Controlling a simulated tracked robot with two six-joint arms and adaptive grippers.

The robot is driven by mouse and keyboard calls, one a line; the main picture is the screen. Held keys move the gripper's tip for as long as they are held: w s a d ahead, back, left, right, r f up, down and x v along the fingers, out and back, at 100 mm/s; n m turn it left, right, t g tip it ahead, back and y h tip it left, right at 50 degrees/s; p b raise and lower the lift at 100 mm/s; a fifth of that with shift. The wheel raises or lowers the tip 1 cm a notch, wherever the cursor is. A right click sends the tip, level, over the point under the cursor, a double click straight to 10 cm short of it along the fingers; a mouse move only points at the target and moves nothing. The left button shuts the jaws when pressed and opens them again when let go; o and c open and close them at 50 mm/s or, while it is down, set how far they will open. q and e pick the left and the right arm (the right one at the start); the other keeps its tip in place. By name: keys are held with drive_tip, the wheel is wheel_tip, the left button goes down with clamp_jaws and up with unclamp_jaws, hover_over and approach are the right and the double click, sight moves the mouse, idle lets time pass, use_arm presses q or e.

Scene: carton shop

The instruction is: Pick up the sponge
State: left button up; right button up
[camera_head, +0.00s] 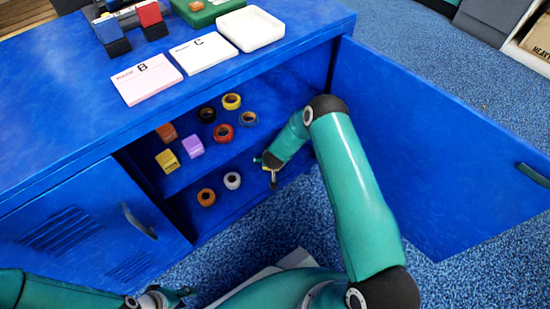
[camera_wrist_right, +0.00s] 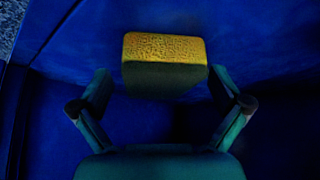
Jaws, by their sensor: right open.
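The sponge (camera_wrist_right: 163,47), a block with a porous yellow face and a dark lower layer, shows in the right wrist view. It sits ahead of my right gripper (camera_wrist_right: 160,78), roughly centred between the fingers. The fingers are spread wide, with a gap on each side and no grip on the sponge. In the head view my right gripper (camera_head: 268,168) is inside the open blue cabinet, near its right side, where the sponge is mostly hidden. My left gripper (camera_head: 178,296) is low at the bottom edge, away from the cabinet shelves; its finger opening is unclear.
The blue cabinet (camera_head: 65,95) has an open right door (camera_head: 440,150). Its shelves hold several tape rolls (camera_head: 222,132), a purple block (camera_head: 190,147) and a yellow block (camera_head: 167,160). Cards (camera_head: 146,79) and a white tray (camera_head: 250,28) lie on top.

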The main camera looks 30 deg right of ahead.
drive_tip(key=shift+r, duration=0.1)
drive_tip(key=c, duration=0.8)
use_arm(q)
drive_tip(key=shift+r, duration=0.15)
use_arm(e)
drive_tip(key=shift+r, duration=0.1)
